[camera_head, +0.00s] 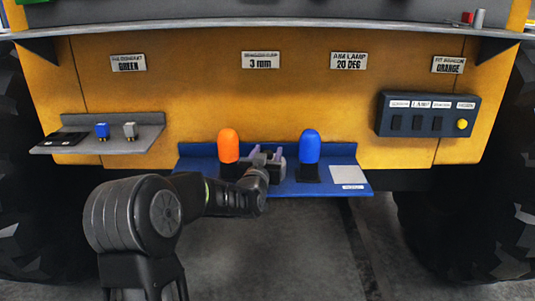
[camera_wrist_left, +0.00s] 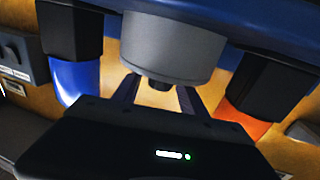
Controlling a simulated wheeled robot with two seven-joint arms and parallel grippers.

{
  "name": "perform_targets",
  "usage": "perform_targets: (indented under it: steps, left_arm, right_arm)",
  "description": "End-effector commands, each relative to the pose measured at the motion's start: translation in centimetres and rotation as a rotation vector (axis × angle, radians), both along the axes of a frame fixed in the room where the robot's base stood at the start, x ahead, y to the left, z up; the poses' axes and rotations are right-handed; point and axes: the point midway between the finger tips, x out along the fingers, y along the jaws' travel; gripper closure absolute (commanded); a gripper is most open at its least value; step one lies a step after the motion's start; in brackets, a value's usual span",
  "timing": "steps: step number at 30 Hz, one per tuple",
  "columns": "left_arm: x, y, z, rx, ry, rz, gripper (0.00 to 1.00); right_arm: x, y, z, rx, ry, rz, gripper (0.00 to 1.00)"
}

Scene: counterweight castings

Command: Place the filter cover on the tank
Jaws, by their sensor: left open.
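My left gripper (camera_head: 267,153) is at the middle of the blue shelf, between an orange dome and a blue dome. In the left wrist view, which looks inverted, its two fingers (camera_wrist_left: 156,92) are apart. A grey cylinder (camera_wrist_left: 172,45) with a narrower dark end shows beyond and between the fingers; I cannot tell if they touch it. It may be the filter cover or the tank, but no readable label confirms either. In the head view it is mostly hidden by my gripper. My right gripper is in neither view.
The blue shelf (camera_head: 355,190) carries the orange dome (camera_head: 228,147) and blue dome (camera_head: 309,147) on dark bases, close on both sides. A grey shelf (camera_head: 150,137) with small fittings is at left. A switch box (camera_head: 425,115) is at right. Large tyres flank the yellow panel.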

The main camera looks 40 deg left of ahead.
Motion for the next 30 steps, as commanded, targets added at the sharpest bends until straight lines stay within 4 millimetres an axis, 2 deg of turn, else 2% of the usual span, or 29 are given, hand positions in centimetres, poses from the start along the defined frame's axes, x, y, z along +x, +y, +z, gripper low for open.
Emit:
perform_targets:
  steps: [8,11,24,30]
  left_arm:
    - [0.0,0.0,0.4,0.000,0.000,0.000,0.50]
    - [-0.9,-0.4,0.2,0.000,-0.001,0.000,0.50]
    - [-8.5,-4.1,0.1,0.000,-0.003,0.000,0.50]
    - [-10.5,-5.1,0.2,0.000,-0.001,0.000,0.50]
  right_arm:
    - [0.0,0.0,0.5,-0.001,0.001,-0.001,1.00]
    - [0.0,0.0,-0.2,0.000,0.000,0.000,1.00]
    - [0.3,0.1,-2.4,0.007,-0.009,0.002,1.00]
    - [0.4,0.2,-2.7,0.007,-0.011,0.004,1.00]
